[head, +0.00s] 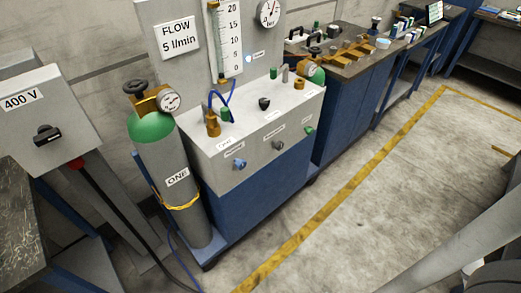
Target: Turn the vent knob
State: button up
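A white gas panel (215,165) on a blue cabinet stands left of the middle in the head view. Its front face carries a blue knob (240,163), a dark knob (278,146) and a green knob (309,130), each by a small label. A black knob (264,103) sits on its sloped top. The labels are too small to read, so I cannot tell which knob is the vent knob. My gripper is not in view.
A green-topped grey cylinder (177,195) marked "ONE" stands left of the panel. A 400 V box (50,115) with a black switch and hanging cable is further left. Benches (345,115) run along the wall to the right. Concrete floor (370,190) before the cabinet is clear.

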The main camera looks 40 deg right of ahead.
aim_at(310, 131)
jog(key=l+z, duration=0.2)
jog(key=l, duration=0.3)
jog(key=i+l+z, duration=0.2)
jog(key=l, duration=0.3)
jog(key=l+z, duration=0.2)
jog(key=l, duration=0.3)
